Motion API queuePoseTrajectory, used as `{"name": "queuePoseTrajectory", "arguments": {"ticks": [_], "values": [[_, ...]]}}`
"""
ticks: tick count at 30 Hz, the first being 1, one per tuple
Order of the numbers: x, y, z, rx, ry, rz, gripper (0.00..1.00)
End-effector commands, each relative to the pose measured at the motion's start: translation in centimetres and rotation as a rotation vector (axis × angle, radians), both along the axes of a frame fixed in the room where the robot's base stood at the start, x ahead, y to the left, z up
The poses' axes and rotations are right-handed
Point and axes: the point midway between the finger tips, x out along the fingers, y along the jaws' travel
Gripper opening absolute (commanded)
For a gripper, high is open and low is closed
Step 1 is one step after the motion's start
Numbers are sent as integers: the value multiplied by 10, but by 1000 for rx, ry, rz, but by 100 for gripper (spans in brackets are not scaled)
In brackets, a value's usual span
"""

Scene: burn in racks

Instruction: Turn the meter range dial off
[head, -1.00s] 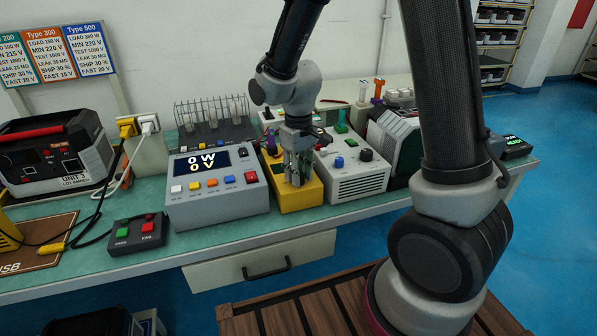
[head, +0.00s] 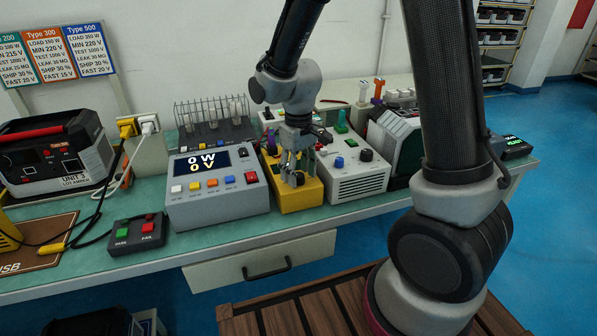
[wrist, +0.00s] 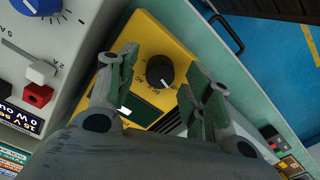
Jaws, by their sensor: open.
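The yellow meter (head: 309,194) lies on the bench between the grey load unit and the white supply. Small lettering around the dial is too blurred to read surely. The meter's dark display (wrist: 143,105) is partly hidden by my gripper. My gripper (head: 293,168) is above the meter, fingers pointing down. In the wrist view its fingers are open, one on each side of the dial, with visible gaps; it holds nothing.
The grey load unit (head: 218,203) reading 0 W and 0 V stands close left of the meter. The white supply with knobs (head: 357,184) stands close right. A red and green button box (head: 137,234) lies further left. The bench's front edge is near the meter.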

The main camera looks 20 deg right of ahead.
Motion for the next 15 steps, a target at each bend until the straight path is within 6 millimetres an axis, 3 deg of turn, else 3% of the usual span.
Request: {"name": "queuePoseTrajectory", "arguments": {"ticks": [15], "values": [[1,0,100,2,-6,0,50]]}}
